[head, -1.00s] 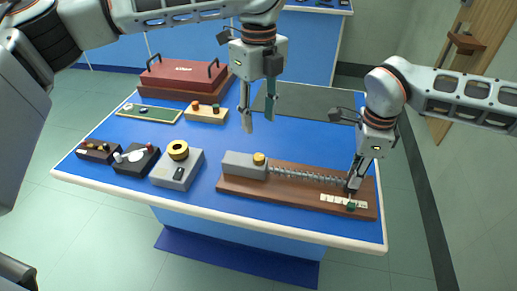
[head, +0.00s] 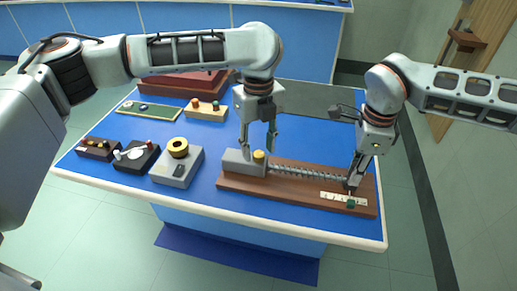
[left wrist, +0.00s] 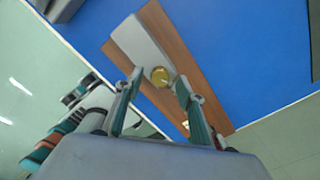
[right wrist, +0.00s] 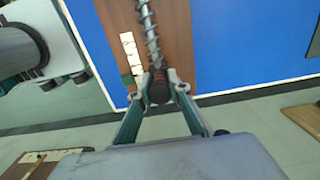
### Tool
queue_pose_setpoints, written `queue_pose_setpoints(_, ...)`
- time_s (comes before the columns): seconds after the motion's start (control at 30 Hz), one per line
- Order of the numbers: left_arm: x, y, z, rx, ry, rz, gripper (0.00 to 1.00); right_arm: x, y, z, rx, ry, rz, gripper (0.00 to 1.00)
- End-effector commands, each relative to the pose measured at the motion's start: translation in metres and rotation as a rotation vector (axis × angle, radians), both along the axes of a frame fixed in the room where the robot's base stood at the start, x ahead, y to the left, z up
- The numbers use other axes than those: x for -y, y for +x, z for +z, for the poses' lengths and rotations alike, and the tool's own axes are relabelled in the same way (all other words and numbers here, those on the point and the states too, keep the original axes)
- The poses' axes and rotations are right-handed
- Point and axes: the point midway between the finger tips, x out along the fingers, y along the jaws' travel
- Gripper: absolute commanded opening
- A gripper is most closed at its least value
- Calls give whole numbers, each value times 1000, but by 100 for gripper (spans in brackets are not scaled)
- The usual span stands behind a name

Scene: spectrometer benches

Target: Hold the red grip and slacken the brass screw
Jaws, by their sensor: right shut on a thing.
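The brass screw (head: 259,155) is a round yellow knob on the grey block (head: 238,163) at the left end of a brown wooden base (head: 262,189). My left gripper (head: 258,147) is open just above the screw; in the left wrist view the brass screw (left wrist: 160,76) shows between and beyond its fingertips (left wrist: 155,84). My right gripper (head: 353,185) is shut on the red grip at the right end of the coil spring (head: 305,174). In the right wrist view the dark red grip (right wrist: 158,87) sits between the fingertips (right wrist: 159,82), mostly hidden in the head view.
A white scale strip (head: 335,197) with a green piece (head: 351,204) lies on the base near my right gripper. A grey box with a yellow ring (head: 178,148) stands left of the base. Small devices and a red case (head: 185,82) stand farther back.

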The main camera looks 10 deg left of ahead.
Motion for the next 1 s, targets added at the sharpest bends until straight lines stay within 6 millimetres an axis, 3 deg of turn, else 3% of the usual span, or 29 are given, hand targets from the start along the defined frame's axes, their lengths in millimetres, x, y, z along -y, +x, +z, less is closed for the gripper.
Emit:
queue_pose_setpoints(0.17, 0, 0, -12, -1, 1, -1, 38, 2, -1, -2, -5, -3, -2, 0)
queue_pose_setpoints(0.47, 0, 0, -14, 1, 1, -1, 38, 2, -1, -2, -5, -3, -2, 0)
queue_pose_setpoints(0.6, 0, 0, -14, 1, 1, 0, 2, 2, -1, -2, -5, -3, -2, 0)
queue_pose_setpoints(1.0, 0, 0, -14, 0, 1, 40, 0, 2, -1, -2, -5, -3, -2, 0)
